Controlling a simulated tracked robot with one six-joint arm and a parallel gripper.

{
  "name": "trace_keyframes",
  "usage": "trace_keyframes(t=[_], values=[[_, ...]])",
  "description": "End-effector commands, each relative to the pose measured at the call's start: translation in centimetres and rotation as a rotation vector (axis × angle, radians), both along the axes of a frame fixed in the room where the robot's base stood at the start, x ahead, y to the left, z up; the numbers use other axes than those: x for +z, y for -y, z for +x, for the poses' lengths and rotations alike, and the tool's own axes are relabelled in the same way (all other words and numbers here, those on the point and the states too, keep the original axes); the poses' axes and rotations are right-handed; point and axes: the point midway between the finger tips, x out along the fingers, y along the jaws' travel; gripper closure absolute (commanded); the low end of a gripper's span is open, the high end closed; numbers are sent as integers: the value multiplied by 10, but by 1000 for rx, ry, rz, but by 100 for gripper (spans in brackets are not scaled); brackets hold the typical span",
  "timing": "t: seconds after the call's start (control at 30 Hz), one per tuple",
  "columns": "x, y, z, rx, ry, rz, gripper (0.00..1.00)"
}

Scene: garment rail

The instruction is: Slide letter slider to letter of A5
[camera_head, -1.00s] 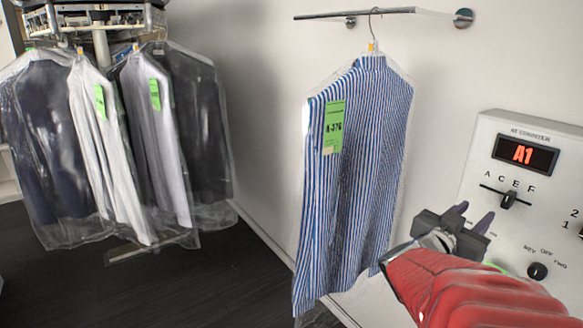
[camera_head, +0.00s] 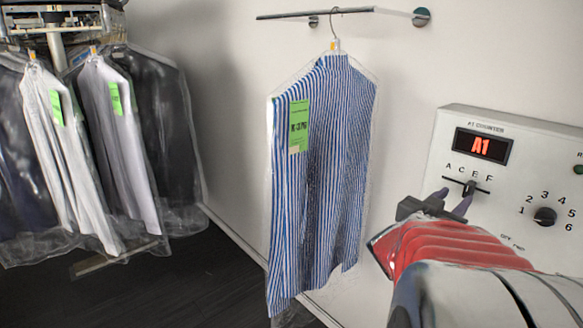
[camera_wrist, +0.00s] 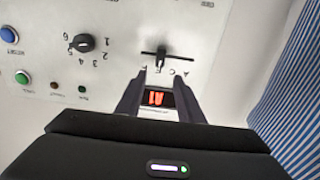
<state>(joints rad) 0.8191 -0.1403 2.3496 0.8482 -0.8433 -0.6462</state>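The letter slider (camera_head: 470,187) is a small dark knob on a horizontal slot in the white control panel (camera_head: 438,150). The letters A, C, E, F stand above the slot, and the knob sits near its middle. The red display (camera_head: 481,145) reads A1. My gripper (camera_head: 452,200) is close in front of the panel, just below the slot in the head view. In the wrist view, the picture is turned over; my gripper (camera_wrist: 160,74) is open, its two fingers on either side of the display, and the slider knob (camera_wrist: 160,58) lies just beyond the fingertips, roughly centred between them. Contact cannot be told.
A number dial (camera_head: 545,216) marked 1 to 6 is right of the slider. The wrist view shows blue (camera_wrist: 9,34) and green (camera_wrist: 22,77) buttons. A bagged striped shirt (camera_head: 322,170) hangs left of the panel. More bagged garments (camera_head: 110,150) hang on a rack far left.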

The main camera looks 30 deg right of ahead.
Motion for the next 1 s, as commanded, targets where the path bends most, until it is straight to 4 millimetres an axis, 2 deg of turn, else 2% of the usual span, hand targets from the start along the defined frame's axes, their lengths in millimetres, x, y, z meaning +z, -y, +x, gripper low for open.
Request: trace_keyframes(t=[0.6, 0.8, 1.0], values=[[-1, 79, 12, -1, -1, 2, 66], [-1, 88, 13, -1, 0, 1, 66], [0, 88, 13, -1, 0, 1, 66]])
